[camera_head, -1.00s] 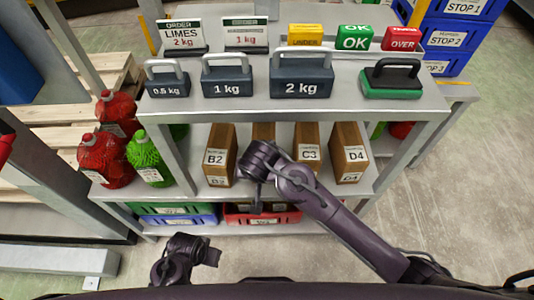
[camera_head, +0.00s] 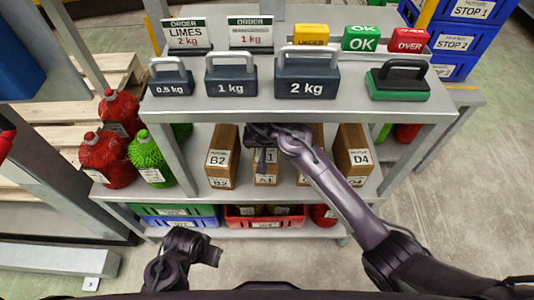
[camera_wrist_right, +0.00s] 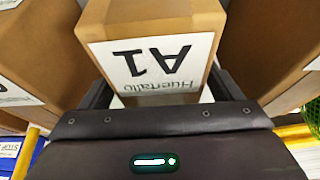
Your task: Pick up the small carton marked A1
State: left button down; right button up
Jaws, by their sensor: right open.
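The small brown carton marked A1 (camera_head: 265,180) stands on the middle shelf between the B2 carton and the C3 carton. In the right wrist view the A1 carton (camera_wrist_right: 152,55) fills the centre, with its label upside down. My right gripper (camera_head: 264,150) is at the A1 carton and hides its upper part in the head view. In the wrist view its open fingers (camera_wrist_right: 166,88) lie on either side of the carton; contact cannot be told. My left gripper (camera_head: 212,252) hangs low in front of the shelf, away from the cartons; its jaws are unclear.
The B2 carton (camera_head: 221,158) stands left of A1, and the D4 carton (camera_head: 352,155) farther right. The C3 carton (camera_head: 316,135) is partly behind my arm. Weights (camera_head: 306,78) stand on the top board (camera_head: 225,108) above. Red bottles (camera_head: 106,160) stand at left.

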jog(key=shift+f, duration=0.25)
dwell(0.6)
jog(key=c, duration=1.4)
jog(key=shift+r, duration=0.1)
jog(key=shift+c, duration=1.2)
